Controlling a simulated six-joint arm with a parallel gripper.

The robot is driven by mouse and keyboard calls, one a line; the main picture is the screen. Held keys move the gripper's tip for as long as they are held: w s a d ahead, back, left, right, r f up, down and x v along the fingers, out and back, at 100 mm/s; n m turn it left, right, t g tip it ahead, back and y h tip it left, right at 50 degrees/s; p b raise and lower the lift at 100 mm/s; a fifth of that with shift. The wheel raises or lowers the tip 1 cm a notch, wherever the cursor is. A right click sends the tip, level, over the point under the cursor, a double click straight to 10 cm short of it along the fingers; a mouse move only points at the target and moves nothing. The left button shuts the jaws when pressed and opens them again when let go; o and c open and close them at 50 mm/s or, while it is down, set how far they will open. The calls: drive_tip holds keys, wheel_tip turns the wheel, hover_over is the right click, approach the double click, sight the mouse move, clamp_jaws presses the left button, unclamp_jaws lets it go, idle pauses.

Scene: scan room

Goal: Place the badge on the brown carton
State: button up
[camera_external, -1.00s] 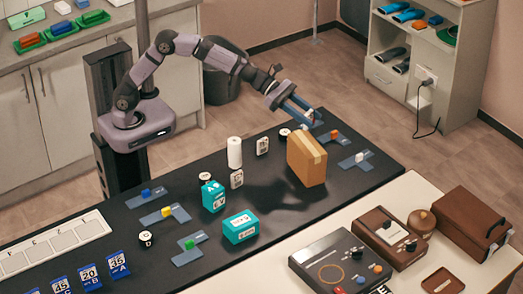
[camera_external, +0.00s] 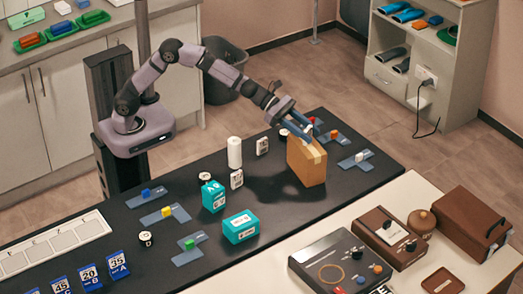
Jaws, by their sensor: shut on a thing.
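The brown carton (camera_external: 307,168) stands upright on the dark table, right of the middle. My gripper (camera_external: 305,132) is at the carton's top edge, with its blue fingers pointing down and right. It is shut on a small whitish thing, most likely the badge (camera_external: 309,128), which shows only in part between the fingers. The held thing is just above or touching the carton's top; I cannot tell which.
Bare table lies in front of the carton.

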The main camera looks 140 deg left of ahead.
drive_tip(key=shift+f, duration=0.1)
drive_tip(key=o, duration=1)
drive_tip(key=b+v, duration=0.1)
drive_tip(key=v, duration=1.1)
drive_tip(key=shift+d, duration=0.1)
